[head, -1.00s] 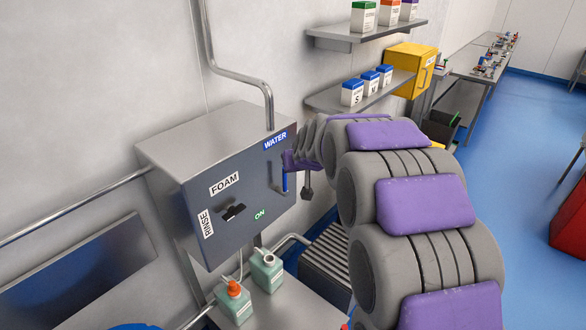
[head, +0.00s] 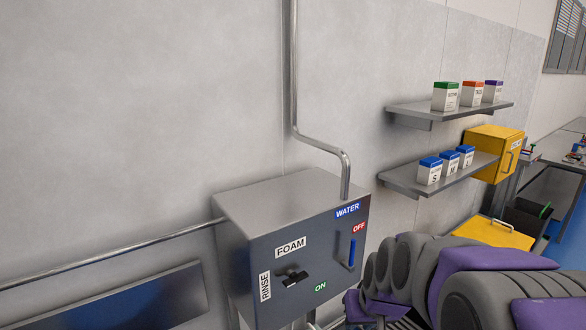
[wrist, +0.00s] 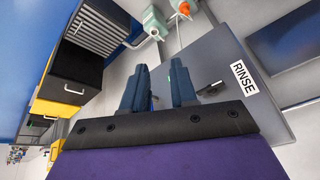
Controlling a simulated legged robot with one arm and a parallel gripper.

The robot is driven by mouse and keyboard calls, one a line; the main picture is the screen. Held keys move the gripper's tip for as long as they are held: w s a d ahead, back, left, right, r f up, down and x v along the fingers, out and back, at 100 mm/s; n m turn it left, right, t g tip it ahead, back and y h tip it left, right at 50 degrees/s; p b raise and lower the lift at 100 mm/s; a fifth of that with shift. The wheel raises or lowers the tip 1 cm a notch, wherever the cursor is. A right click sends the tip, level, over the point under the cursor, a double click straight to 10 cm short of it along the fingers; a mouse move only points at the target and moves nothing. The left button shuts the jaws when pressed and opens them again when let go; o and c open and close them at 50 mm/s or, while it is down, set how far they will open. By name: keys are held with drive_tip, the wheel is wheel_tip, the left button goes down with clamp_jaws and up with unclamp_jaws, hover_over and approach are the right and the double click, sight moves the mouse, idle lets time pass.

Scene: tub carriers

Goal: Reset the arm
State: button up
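My arm (head: 470,285) is grey with purple pads and lies folded low at the right of the head view. My gripper (wrist: 158,88) shows in the wrist view with two dark blue fingers apart and nothing between them. It is below and in front of the grey control box (head: 240,225), clear of it. The box has a blue lever (head: 351,253) hanging down below WATER and OFF labels, and a black knob (head: 292,278) between FOAM and ON labels. In the wrist view the box's RINSE label (wrist: 243,78) is right of the fingers.
Two wall shelves (head: 450,108) hold small labelled cartons. A yellow cabinet (head: 492,150) hangs beside the lower shelf. A metal pipe (head: 345,165) runs up the wall. Green bottles (wrist: 155,22) and a slatted grate (wrist: 98,30) show in the wrist view.

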drive_tip(key=s+f+g+b, duration=0.2)
drive_tip(key=s+f+g, duration=0.1)
drive_tip(key=s, duration=1.1)
drive_tip(key=s+f+g+h+b, duration=0.1)
drive_tip(key=s+f, duration=0.4)
drive_tip(key=s, duration=0.9)
drive_tip(key=shift+a+f+g+b, duration=0.15)
drive_tip(key=shift+f+g+b, duration=0.2)
drive_tip(key=shift+g+b, duration=0.55)
drive_tip(key=shift+s+a+f, duration=0.1)
